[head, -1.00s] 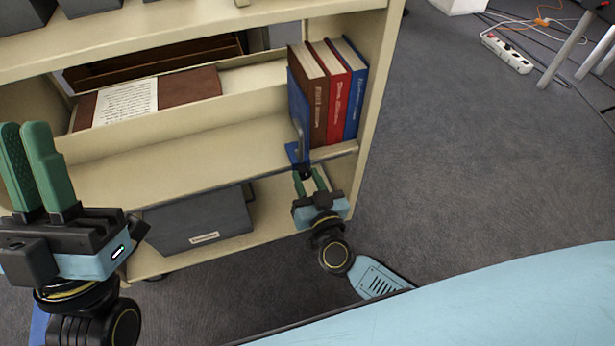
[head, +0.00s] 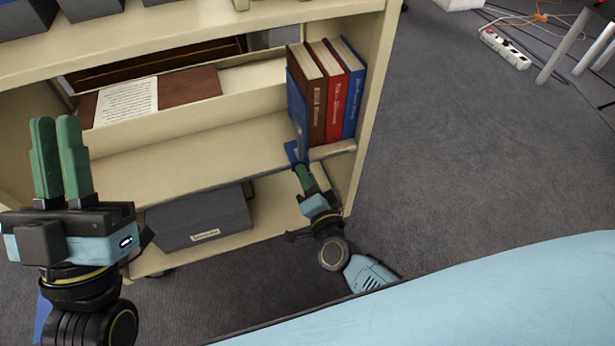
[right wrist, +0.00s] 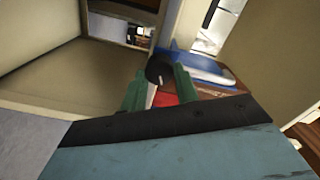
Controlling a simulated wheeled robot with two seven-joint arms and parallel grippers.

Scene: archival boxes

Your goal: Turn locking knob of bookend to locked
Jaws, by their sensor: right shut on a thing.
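A blue metal bookend (head: 298,115) stands upright on the middle shelf, against the left side of a row of books. Its foot reaches the shelf's front edge. My right gripper (head: 305,180) is at that foot, just in front of the shelf edge. In the right wrist view its green fingers (right wrist: 160,88) are shut on the round black locking knob (right wrist: 157,69), one finger on each side. A small pale mark shows on the knob; its lock position cannot be read. My left gripper (head: 61,160) points upward at the left, holding nothing; its finger gap is unclear.
Brown, red (head: 336,92) and blue books stand right of the bookend, near the cart's side panel (head: 368,110). A paper (head: 126,102) lies on a brown folder behind. A grey box (head: 200,220) sits on the bottom shelf. The middle shelf (head: 190,152) left of the bookend is clear.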

